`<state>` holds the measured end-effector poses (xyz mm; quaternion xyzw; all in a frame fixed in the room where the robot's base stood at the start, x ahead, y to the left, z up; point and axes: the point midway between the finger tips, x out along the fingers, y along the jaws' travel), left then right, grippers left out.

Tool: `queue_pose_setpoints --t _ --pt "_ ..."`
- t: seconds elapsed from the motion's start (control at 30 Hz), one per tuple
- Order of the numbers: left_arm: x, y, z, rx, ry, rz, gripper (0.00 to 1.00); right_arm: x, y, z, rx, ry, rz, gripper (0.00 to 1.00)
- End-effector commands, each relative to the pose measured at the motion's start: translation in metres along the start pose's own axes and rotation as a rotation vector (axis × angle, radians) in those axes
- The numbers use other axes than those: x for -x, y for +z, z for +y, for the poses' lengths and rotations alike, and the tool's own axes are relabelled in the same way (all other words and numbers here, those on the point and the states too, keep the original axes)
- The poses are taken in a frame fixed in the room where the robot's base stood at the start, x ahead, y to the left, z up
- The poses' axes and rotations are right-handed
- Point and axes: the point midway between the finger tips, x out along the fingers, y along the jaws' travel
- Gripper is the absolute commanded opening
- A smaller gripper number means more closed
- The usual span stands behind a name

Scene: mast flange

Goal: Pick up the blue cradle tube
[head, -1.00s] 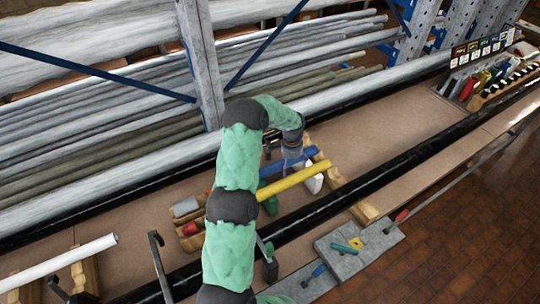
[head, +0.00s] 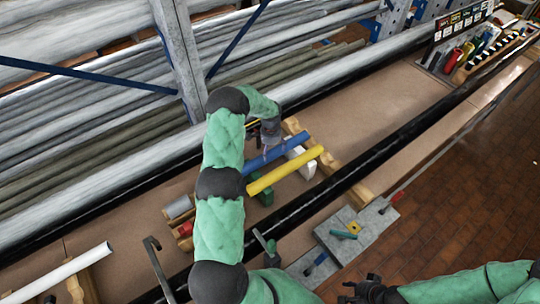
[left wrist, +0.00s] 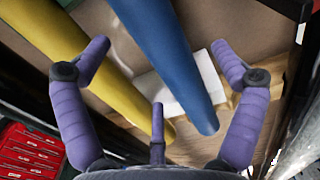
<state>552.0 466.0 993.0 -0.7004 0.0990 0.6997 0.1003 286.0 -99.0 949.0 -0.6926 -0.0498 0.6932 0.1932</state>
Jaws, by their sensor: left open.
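The blue cradle tube (head: 288,150) lies beside a yellow tube (head: 287,170) on white (head: 305,163) and green (head: 265,196) supports. My left gripper (head: 268,150) is over the blue tube, partly hidden by its own arm. In the left wrist view, the blue tube (left wrist: 165,50) runs between the spread purple fingers of my left gripper (left wrist: 162,48), which is open and empty. The yellow tube (left wrist: 85,65) passes behind the left finger. My right gripper (head: 368,291) is dark and low at the bottom edge; its fingers are unclear.
Wooden rests (head: 296,128) stand around the tubes. A long black pipe (head: 350,172) runs along the front. A grey plate (head: 355,232) with small parts is at the front edge. Grey and red pieces lie left of my arm.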

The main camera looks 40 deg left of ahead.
Motion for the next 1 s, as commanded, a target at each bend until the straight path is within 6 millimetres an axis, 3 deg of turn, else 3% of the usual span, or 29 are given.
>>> queue_pose_setpoints --t 0.3,0.6,0.63,0.9,1.0 --pt "-0.035 0.0 0.005 0.001 0.002 -0.001 0.94 0.009 0.0 -0.003 0.0 0.0 0.0 0.4" --pt "-0.039 0.0 0.005 0.001 0.001 0.0 0.94 0.009 0.0 -0.003 0.0 0.0 0.0 0.4" --pt "-0.039 0.0 0.005 0.001 0.001 0.0 0.91 0.009 0.0 -0.003 0.0 0.0 0.0 0.4" --pt "-0.039 0.0 0.005 0.001 0.001 0.0 0.18 0.009 0.0 -0.003 0.0 0.0 0.0 0.4" --pt "-0.038 -0.001 0.004 0.001 0.0 0.001 0.18 0.009 0.0 -0.003 0.0 0.0 0.0 0.4"
